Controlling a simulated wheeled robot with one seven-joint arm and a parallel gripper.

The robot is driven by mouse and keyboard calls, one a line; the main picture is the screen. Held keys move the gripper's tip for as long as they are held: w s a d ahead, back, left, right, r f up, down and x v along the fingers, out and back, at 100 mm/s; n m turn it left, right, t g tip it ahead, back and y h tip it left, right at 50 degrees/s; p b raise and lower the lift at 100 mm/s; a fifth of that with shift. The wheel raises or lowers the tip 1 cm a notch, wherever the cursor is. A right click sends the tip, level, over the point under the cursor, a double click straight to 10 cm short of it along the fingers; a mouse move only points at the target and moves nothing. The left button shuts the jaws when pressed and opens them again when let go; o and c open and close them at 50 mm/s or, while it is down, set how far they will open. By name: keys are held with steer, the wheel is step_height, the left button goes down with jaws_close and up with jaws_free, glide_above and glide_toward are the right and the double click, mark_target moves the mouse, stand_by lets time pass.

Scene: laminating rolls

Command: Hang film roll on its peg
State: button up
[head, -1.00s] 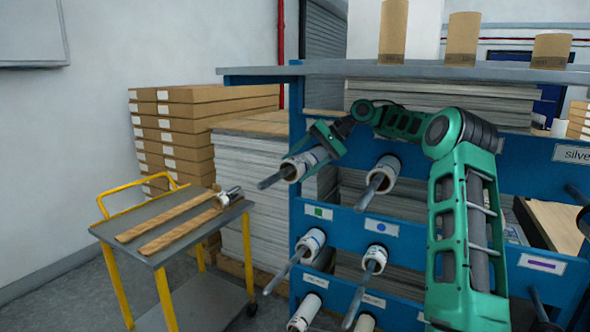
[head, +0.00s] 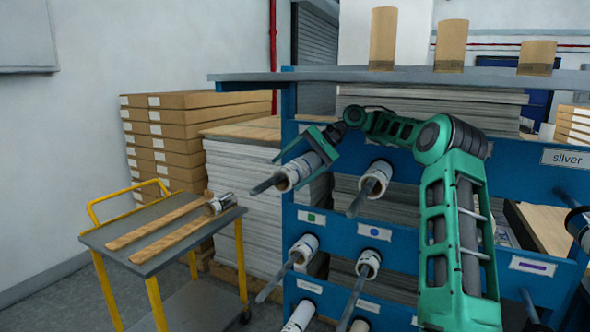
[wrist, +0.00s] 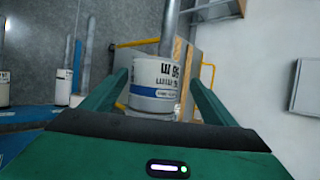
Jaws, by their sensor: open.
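A white film roll (head: 298,169) with a printed label hangs on the grey upper left peg (head: 264,186) of the blue rack. My gripper (head: 305,160) is open, with its green fingers on either side of this roll. In the wrist view the roll (wrist: 154,86) sits between the spread fingers, with gaps visible beside it, and the peg (wrist: 169,30) runs out of its far end. The wrist view hides the roll's near end behind my gripper body.
Other rolls hang on neighbouring pegs, one right of mine (head: 377,178) and others below (head: 303,248). A yellow-framed trolley (head: 165,220) stands left, with wooden strips and a small white-and-grey item (head: 221,203). Open floor lies left of the trolley.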

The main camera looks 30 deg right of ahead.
steer(key=v, duration=0.7)
steer(key=shift+d, duration=0.15)
